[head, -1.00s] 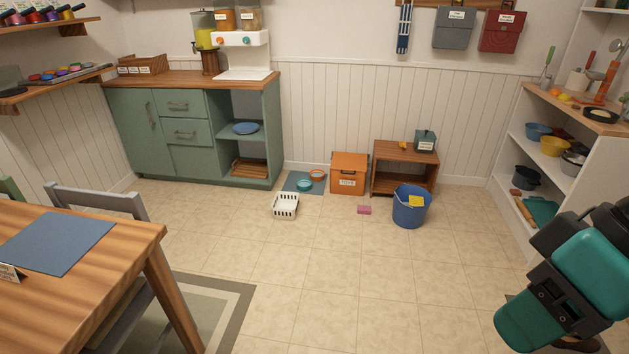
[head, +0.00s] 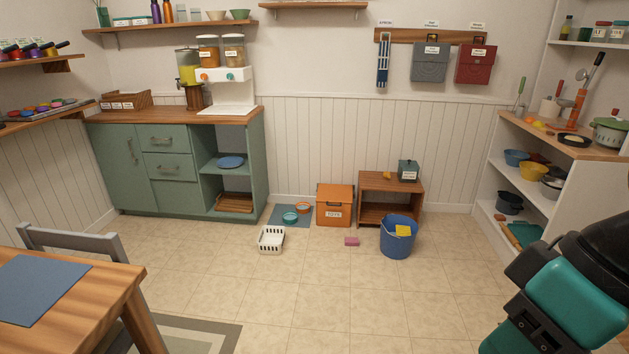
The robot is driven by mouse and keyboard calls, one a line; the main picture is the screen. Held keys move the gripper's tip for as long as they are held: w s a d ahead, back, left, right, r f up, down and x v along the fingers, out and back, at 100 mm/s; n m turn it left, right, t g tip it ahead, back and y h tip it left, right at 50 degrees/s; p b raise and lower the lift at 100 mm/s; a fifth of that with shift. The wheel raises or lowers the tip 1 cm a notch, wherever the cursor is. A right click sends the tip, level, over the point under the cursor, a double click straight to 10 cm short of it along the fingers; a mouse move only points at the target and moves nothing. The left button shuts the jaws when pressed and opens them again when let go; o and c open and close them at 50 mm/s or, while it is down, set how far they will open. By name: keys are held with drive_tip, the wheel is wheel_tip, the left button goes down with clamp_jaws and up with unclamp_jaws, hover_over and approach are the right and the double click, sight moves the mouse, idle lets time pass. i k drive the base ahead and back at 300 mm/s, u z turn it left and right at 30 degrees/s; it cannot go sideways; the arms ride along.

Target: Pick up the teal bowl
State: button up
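The teal bowl (head: 290,218) sits on a blue-grey floor mat (head: 274,213), to the right of the green cabinet's foot in the head view. An orange and blue-grey bowl (head: 303,207) stands just behind it on the same mat. Part of my teal and black arm shows at the lower right, far from the bowl. My gripper's fingers are not in view.
A white basket (head: 271,240) stands in front of the mat. The orange box (head: 334,205), a pink block (head: 351,241) and the blue bucket (head: 397,237) are to the right. A wooden table (head: 105,300) and chair (head: 75,238) fill the lower left. The middle floor is clear.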

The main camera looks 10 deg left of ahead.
sight(289, 218)
drive_tip(key=u, duration=0.5)
drive_tip(key=i, duration=1.6)
drive_tip(key=u, duration=0.6)
drive_tip(key=i, duration=2.4)
drive_tip(key=z, duration=0.4)
drive_tip(key=i, duration=0.95)
drive_tip(key=z, duration=0.3)
